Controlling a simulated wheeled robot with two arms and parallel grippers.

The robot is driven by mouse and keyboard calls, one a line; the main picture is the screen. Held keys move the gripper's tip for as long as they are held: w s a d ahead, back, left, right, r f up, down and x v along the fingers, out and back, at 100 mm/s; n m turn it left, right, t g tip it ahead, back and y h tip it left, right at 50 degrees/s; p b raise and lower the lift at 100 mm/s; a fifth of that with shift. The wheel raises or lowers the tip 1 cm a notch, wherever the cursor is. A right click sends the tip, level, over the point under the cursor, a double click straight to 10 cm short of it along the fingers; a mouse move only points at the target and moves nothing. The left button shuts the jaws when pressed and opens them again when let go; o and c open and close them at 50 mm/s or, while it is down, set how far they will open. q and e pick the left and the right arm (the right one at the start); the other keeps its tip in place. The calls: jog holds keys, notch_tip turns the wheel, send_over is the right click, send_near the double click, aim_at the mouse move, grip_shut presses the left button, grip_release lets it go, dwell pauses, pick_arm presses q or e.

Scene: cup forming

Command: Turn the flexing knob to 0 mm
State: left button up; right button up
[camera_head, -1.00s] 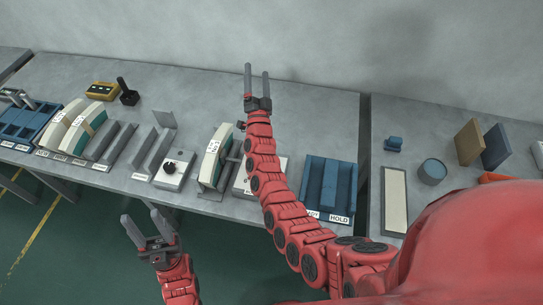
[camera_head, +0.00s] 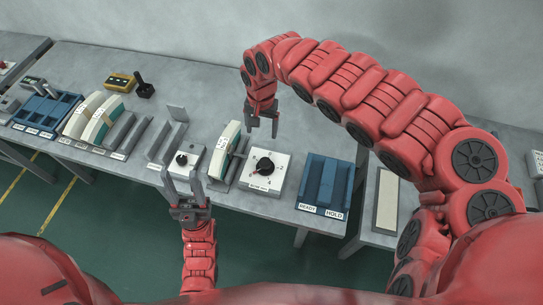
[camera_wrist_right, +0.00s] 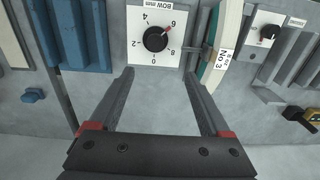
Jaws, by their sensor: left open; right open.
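The knob (camera_head: 265,165) is black and round, on a white dial plate (camera_head: 283,180) labelled BOW mm. In the right wrist view the knob (camera_wrist_right: 156,38) sits among the numbers 0, 4, 6 and 8. My right gripper (camera_head: 262,132) is open and empty, fingers down, just behind the dial box. In the right wrist view its fingers (camera_wrist_right: 160,85) lie apart, with the dial beyond their tips and no contact seen. My left gripper (camera_head: 182,178) is open and empty at the table's front edge, in front of a smaller knob box.
The smaller black knob (camera_head: 181,159) is on a white box left of the dial. A cream and green curved piece (camera_head: 224,148) stands close beside the dial. A blue fixture (camera_head: 325,182) marked READY and HOLD is to its right. The table behind is mostly clear.

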jog(key=b, duration=0.4)
send_near(265, 162)
notch_tip(265, 162, down, 8)
jog(key=shift+a+f+p, duration=0.1)
jog(key=shift+a+p, duration=0.1)
jog(key=shift+p, duration=0.5)
jog(key=shift+w+d+f, duration=0.1)
jog(key=shift+f, duration=0.2)
grip_shut()
